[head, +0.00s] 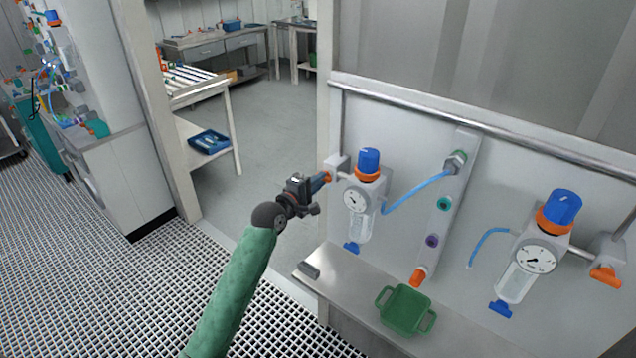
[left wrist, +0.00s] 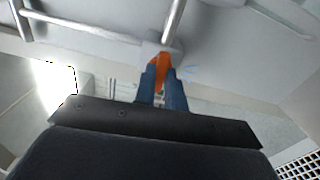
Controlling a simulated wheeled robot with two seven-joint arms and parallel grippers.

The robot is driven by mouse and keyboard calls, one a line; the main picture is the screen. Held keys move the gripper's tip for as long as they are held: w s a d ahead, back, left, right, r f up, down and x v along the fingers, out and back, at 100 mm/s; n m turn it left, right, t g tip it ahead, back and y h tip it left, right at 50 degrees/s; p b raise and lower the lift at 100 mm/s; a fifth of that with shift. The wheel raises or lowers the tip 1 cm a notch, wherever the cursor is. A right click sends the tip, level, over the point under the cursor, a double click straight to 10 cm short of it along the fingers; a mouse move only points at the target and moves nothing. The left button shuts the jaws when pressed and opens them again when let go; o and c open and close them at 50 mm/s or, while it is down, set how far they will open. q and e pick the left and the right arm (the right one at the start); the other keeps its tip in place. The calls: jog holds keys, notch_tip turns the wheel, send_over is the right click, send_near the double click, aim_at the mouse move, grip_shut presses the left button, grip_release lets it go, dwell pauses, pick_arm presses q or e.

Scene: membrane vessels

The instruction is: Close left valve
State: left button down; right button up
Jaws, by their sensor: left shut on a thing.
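The left valve has an orange handle (head: 328,177) on a grey block (head: 338,166) at the left end of the panel, beside the left pressure gauge (head: 354,200). My left gripper (head: 322,182) reaches it from the left, with its fingers shut on the orange handle. In the left wrist view the two blue fingers (left wrist: 162,88) stand on either side of the orange handle (left wrist: 162,66). The fingers hide part of the handle. The right gripper is not in view.
A second regulator with a blue knob (head: 563,206) and another orange valve handle (head: 606,277) are at the right. A green tray (head: 405,312) sits on the steel shelf (head: 345,290) below. A metal rail (head: 480,122) crosses the panel above. The grated floor at left is clear.

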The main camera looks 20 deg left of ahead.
pick_arm(q)
jog(key=shift+m, duration=0.5)
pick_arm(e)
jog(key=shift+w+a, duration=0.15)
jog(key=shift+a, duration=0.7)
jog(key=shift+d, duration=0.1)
